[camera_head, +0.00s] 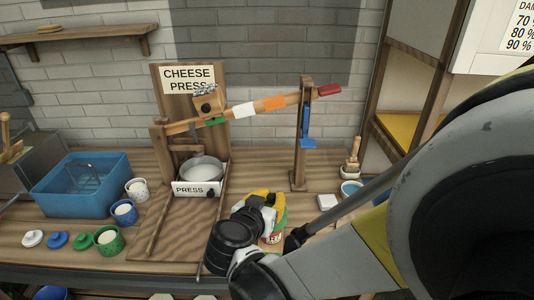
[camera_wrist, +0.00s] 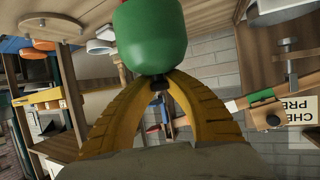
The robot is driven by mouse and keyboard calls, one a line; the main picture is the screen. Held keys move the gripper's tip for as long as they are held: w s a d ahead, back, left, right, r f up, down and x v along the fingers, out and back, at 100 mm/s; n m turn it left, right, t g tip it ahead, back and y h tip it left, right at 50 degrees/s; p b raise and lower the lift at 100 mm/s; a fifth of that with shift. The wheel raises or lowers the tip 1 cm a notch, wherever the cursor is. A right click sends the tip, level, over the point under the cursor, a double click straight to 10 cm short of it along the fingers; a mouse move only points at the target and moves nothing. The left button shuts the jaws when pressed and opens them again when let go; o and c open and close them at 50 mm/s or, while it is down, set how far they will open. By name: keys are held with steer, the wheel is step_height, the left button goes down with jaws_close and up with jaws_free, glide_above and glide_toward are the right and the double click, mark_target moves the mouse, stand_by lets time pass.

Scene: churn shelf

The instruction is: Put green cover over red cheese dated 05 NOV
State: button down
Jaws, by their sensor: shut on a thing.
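My gripper (camera_head: 268,203) is at the front of the bench, right of the cheese press, with its yellow fingers shut on the green cover (camera_head: 281,210). In the wrist view my gripper (camera_wrist: 160,80) pinches the rounded green cover (camera_wrist: 150,38) at its near end. A reddish thing with a pale label (camera_head: 273,238) shows low beside the cover in the head view. The label's date is too small to read, and I cannot tell how far the cover encloses the red thing.
The cheese press (camera_head: 187,110) stands behind, its long lever (camera_head: 255,107) reaching right to a post (camera_head: 301,140). A blue tub (camera_head: 75,190), several cups and lids stand left.

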steer(key=shift+f+b, duration=2.25)
steer(key=shift+f, duration=0.85)
steer(key=shift+f+b, duration=0.55)
steer(key=c, duration=1.3)
jaws_free()
steer(key=shift+c, duration=0.2)
steer(key=v, duration=1.1)
steer(key=s+d+n+g+y, duration=0.2)
steer(key=s+d, duration=0.2)
steer(key=d, duration=0.5)
steer(key=s+d+n+g+y, duration=0.2)
steer(key=s+d+g+y, duration=0.1)
steer(key=d, duration=0.7)
steer(key=shift+s+g, duration=0.3)
steer(key=shift+s, duration=0.4)
